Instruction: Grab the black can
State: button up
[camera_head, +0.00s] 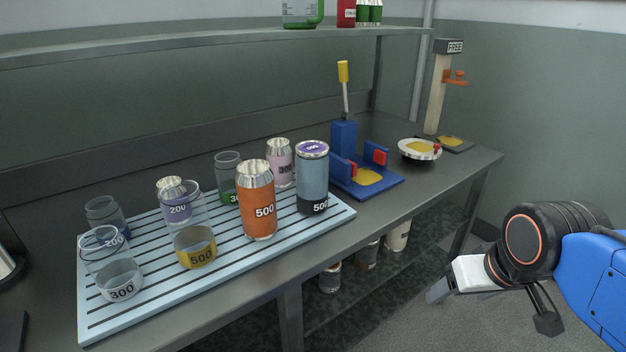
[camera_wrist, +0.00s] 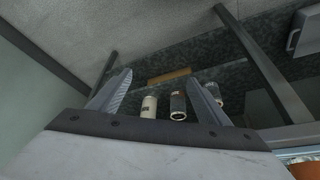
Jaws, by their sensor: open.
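A dark can (camera_wrist: 178,106) with a pale end, the blackest one in the wrist view, shows between my fingers on the lower shelf, beside a cream can (camera_wrist: 149,107). In the head view, a dark can (camera_head: 367,257) stands under the bench, partly hidden by the tabletop. My gripper (camera_head: 490,308) is open and empty, in front of the bench at the lower right. In the wrist view, my gripper (camera_wrist: 159,78) has its fingers spread, well short of the cans. On the bench, a grey-blue container (camera_head: 313,180) with a dark 500 band stands on the ribbed tray.
The ribbed light-blue tray (camera_head: 150,300) holds several cans and clear containers, including an orange 500 can (camera_head: 258,205). A blue fixture (camera_head: 385,188) and a white round dish (camera_head: 408,152) stand right of it. A bench leg (camera_head: 290,318) is left of the lower-shelf cans.

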jog(key=shift+o, duration=0.5)
notch_tip(320, 180, up, 29)
jog(key=n+g, duration=0.5)
jog(key=n, duration=1.3)
send_over(312, 184)
jog(key=w, duration=0.3)
jog(key=shift+w+d+f, duration=0.1)
jog(key=shift+w+f, duration=0.05)
jog(key=shift+w, duration=0.05)
notch_tip(312, 184, down, 17)
jog(key=shift+f, duration=0.15)
jog(key=shift+c, duration=0.5)
jog(key=c, duration=1.5)
jog(key=shift+o, duration=0.2)
